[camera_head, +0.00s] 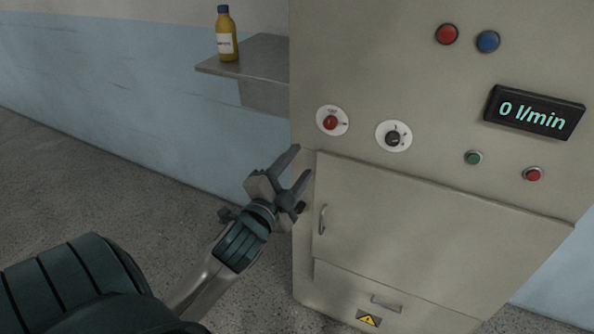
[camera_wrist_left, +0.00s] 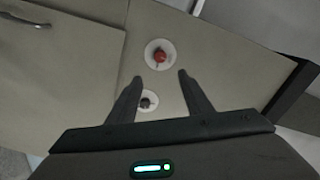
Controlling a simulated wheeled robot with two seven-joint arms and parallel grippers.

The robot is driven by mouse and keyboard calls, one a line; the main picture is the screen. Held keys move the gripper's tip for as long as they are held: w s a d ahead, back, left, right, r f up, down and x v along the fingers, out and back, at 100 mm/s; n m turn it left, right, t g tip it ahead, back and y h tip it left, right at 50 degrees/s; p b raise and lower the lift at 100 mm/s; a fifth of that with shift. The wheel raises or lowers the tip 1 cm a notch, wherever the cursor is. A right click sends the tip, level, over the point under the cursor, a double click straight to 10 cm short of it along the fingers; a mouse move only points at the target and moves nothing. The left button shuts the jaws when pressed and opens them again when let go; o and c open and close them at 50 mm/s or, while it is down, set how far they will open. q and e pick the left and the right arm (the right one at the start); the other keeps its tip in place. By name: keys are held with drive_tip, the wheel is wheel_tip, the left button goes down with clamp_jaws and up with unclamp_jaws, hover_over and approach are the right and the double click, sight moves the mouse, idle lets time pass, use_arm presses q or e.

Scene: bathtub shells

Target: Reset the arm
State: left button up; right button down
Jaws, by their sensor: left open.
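My left gripper (camera_head: 295,168) is in front of the left edge of a beige control cabinet (camera_head: 420,75), near its upper door. Its two fingers are spread apart with nothing between them. In the left wrist view the open fingers (camera_wrist_left: 160,88) point toward the cabinet face. A red knob (camera_wrist_left: 159,56) on a white disc shows just past the fingertips there, and a dark knob (camera_wrist_left: 148,101) shows between the fingers. In the head view the red knob (camera_head: 330,122) and dark knob (camera_head: 393,138) are above and right of the gripper. My right gripper is not in view.
The cabinet door (camera_head: 440,235) is shut, with a handle (camera_head: 322,219) close to my gripper. A display (camera_head: 534,112) reads 0 l/min. A yellow bottle (camera_head: 227,40) stands upright on a grey shelf (camera_head: 262,58). The floor (camera_head: 60,190) at the left is clear.

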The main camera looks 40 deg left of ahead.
use_arm(q)
drive_tip(key=shift+s, duration=0.1)
idle(0.6)
wheel_tip(320, 180, down, 39)
drive_tip(key=n+g+h+b, duration=0.2)
drive_tip(key=n+g+b, duration=0.1)
drive_tip(key=g, duration=0.3)
drive_tip(key=s+d+f+g+b, duration=0.15)
drive_tip(key=s+f, duration=0.25)
drive_tip(key=f, duration=0.4)
drive_tip(key=s+d+f+n+g+h, duration=0.1)
drive_tip(key=s+d+f, duration=0.15)
drive_tip(key=f, duration=0.45)
drive_tip(key=s+d+f+g+b, duration=0.15)
drive_tip(key=s+f, duration=0.25)
drive_tip(key=f, duration=0.4)
drive_tip(key=s+d+f+n+g, duration=0.1)
drive_tip(key=s+d+f+g, duration=0.1)
drive_tip(key=s+f, duration=0.5)
drive_tip(key=s+d+f+n+g+h+b, duration=0.1)
drive_tip(key=s+f, duration=0.7)
drive_tip(key=s, duration=0.8)
drive_tip(key=s+d+f+n+g+b, duration=0.1)
drive_tip(key=s+d+f+g, duration=0.2)
drive_tip(key=s+f, duration=0.5)
drive_tip(key=s+d, duration=0.1)
drive_tip(key=s, duration=0.2)
drive_tip(key=shift+s+n, duration=0.3)
